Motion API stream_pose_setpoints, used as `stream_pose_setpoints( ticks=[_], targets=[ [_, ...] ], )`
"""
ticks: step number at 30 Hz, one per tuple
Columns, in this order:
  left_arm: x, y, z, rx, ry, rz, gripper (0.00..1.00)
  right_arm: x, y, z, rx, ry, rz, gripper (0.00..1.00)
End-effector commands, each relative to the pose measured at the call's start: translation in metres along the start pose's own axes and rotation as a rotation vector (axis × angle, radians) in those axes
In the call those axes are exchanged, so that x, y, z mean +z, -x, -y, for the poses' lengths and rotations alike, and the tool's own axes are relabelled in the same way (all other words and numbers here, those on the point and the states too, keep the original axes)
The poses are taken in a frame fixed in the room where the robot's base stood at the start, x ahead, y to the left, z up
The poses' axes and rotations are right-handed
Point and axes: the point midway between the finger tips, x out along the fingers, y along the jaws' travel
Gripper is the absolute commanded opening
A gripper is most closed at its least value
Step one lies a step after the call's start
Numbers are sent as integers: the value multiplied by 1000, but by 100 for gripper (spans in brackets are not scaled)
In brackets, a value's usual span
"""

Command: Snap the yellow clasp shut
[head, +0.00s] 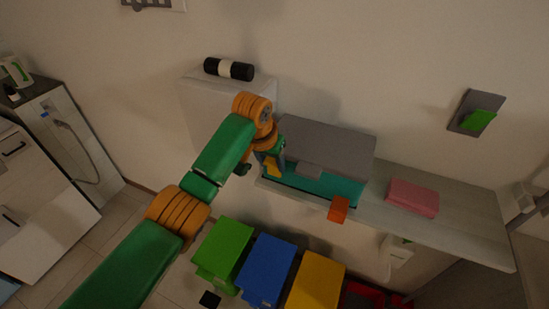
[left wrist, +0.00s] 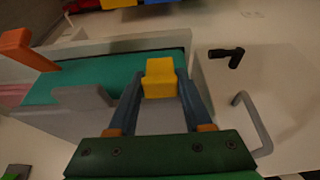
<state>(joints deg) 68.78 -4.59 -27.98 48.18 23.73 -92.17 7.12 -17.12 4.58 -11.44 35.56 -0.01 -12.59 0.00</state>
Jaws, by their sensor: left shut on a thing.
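The yellow clasp (left wrist: 160,78) is on the near side of a teal box (head: 345,187), close to the box's left end in the head view. My left gripper (left wrist: 160,92) is shut on the yellow clasp, with a blue finger on each side of it. In the head view the gripper partly hides the clasp (head: 272,166). A grey lid (head: 325,140) with a small tab (head: 309,170) lies over the back of the box. An orange clasp (head: 338,208) sticks out from the box's front further right. My right gripper is not in view.
The box stands on a narrow wall shelf (head: 445,222) with a pink block (head: 411,196) at its right. A black and white roll (head: 229,68) lies on a white cabinet to the left. Green (head: 224,247), blue (head: 265,270) and yellow (head: 316,283) bins stand below.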

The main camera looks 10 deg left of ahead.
Motion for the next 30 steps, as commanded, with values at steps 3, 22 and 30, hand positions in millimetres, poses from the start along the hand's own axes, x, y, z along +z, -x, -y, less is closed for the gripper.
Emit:
stream_pose_setpoints(
  ticks=[3,22,30],
  targets=[
    [0,3,-1,1,1,24,0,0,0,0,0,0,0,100],
    [3,2,-1,0,1,60,58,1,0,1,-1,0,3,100],
    [3,2,0,0,1,60,80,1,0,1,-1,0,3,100]
  ],
)
